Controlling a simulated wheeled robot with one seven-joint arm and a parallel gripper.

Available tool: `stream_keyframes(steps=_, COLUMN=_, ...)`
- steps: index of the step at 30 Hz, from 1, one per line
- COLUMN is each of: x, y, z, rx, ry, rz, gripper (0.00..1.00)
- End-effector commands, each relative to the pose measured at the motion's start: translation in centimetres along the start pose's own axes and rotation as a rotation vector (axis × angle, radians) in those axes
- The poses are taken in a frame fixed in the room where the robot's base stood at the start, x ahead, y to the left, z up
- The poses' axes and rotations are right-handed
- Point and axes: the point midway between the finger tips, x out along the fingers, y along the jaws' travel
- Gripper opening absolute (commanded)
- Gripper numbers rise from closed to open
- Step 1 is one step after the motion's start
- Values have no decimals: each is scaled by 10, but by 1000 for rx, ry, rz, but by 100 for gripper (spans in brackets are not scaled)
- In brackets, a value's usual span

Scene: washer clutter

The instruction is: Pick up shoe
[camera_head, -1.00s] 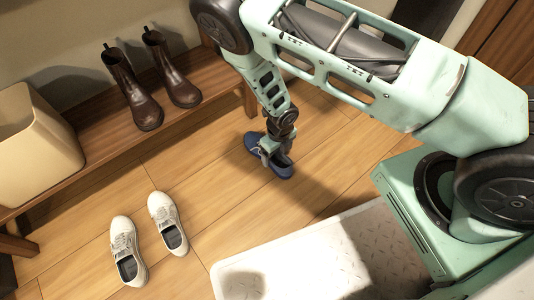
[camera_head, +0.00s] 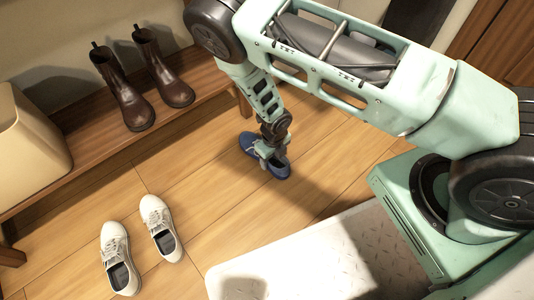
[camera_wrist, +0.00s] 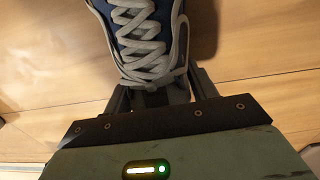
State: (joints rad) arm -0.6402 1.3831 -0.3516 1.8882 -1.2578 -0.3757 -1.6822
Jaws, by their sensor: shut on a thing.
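A blue shoe (camera_head: 279,168) with grey laces is on or just above the wooden floor in the middle of the head view; I cannot tell whether it touches the floor. My gripper (camera_head: 271,158) points down onto it and is shut on it. In the wrist view the shoe (camera_wrist: 145,35) fills the top middle, its laces towards the camera. My gripper's fingers (camera_wrist: 152,98) sit at the shoe's near end, which they partly hide.
A pair of white shoes (camera_head: 160,226) stands on the floor at lower left. Brown boots (camera_head: 162,68) and a beige bin (camera_head: 30,145) are on the wooden bench (camera_head: 100,165). Bare floor lies between the bench and the blue shoe.

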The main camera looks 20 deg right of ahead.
Motion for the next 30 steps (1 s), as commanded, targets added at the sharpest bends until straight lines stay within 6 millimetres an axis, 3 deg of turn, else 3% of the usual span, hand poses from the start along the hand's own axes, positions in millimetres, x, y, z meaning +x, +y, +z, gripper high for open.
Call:
stream_keyframes(steps=8, x=-14, y=0, z=0, rx=0, ry=-1, rz=0, gripper=29)
stream_keyframes(steps=14, x=-43, y=0, z=0, rx=0, ry=-1, rz=0, gripper=29)
stream_keyframes(steps=19, x=-38, y=1, z=-35, rx=0, ry=6, rz=-5, gripper=29)
stream_keyframes(steps=24, x=-41, y=3, z=-88, rx=-4, ry=11, rz=-5, gripper=29)
stream_keyframes(steps=30, x=-39, y=4, z=-139, rx=-3, ry=7, rz=-3, gripper=29)
